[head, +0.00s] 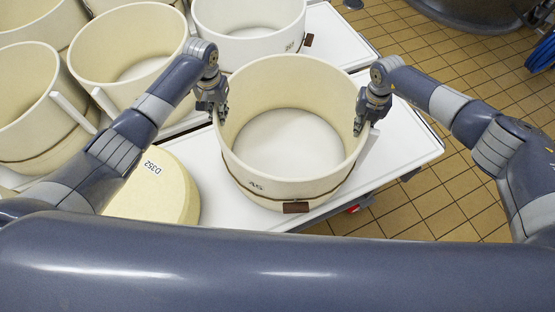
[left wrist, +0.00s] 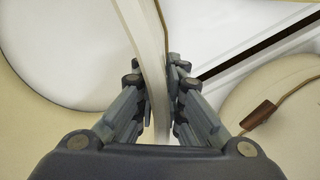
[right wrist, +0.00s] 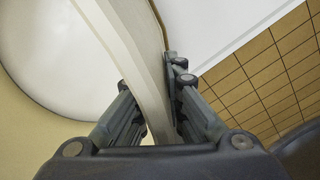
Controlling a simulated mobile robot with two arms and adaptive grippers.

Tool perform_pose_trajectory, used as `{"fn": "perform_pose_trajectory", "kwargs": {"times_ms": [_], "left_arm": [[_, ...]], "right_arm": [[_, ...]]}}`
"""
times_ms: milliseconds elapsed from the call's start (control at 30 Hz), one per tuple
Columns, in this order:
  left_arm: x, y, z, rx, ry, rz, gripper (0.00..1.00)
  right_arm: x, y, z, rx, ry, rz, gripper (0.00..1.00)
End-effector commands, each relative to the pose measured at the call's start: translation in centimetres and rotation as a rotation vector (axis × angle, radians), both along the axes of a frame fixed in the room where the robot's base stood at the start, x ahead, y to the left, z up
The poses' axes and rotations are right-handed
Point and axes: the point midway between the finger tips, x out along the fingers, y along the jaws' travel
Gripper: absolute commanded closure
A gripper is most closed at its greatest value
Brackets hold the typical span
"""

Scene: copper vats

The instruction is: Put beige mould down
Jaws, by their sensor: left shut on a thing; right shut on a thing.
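The beige mould (head: 265,165) is a large round open hoop marked 45, with a brown tag low on its front. It is upright at the middle of the head view, over the white table (head: 413,150); I cannot tell whether its base touches the table. My left gripper (head: 220,112) is shut on its left rim, and the wall (left wrist: 146,50) runs between the fingers in the left wrist view. My right gripper (head: 359,126) is shut on its right rim, and the wall (right wrist: 135,60) runs between the fingers in the right wrist view.
Other moulds stand at the left (head: 125,45) and behind (head: 248,20). A round cheese (head: 150,192) marked D352 lies close at the left. The table's right edge is near the mould, with tiled floor (head: 450,195) beyond. A vat (head: 470,12) stands at the far right.

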Motion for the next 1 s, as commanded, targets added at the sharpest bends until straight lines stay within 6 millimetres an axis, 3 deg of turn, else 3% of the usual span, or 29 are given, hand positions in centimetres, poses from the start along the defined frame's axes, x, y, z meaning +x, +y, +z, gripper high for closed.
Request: {"fn": "perform_pose_trajectory", "kwargs": {"times_ms": [67,100,167,200,633,1000], "left_arm": [[0.0,0.0,-0.6,0.002,0.001,-0.005,1.0],[-0.1,0.1,-0.6,0.002,0.003,-0.005,0.86],[-0.1,0.1,-0.5,0.002,0.003,-0.005,0.72],[-0.1,0.1,-0.5,0.002,0.003,-0.004,0.7],[0.1,0.0,0.6,0.0,-0.002,-0.001,0.7],[0.1,0.0,8.0,0.001,-0.003,-0.003,0.7]], "right_arm": [[0.2,-0.1,-0.4,0.0,-0.005,-0.001,1.0],[0.1,-0.1,-0.4,-0.001,-0.003,-0.001,0.86],[0.1,-0.1,-0.3,-0.001,-0.003,-0.001,0.72],[0.1,-0.1,-0.3,-0.001,-0.002,-0.001,0.7],[0.0,0.0,-0.4,0.0,0.0,0.0,0.7],[0.0,0.0,-0.4,0.0,0.0,0.0,0.7]]}}
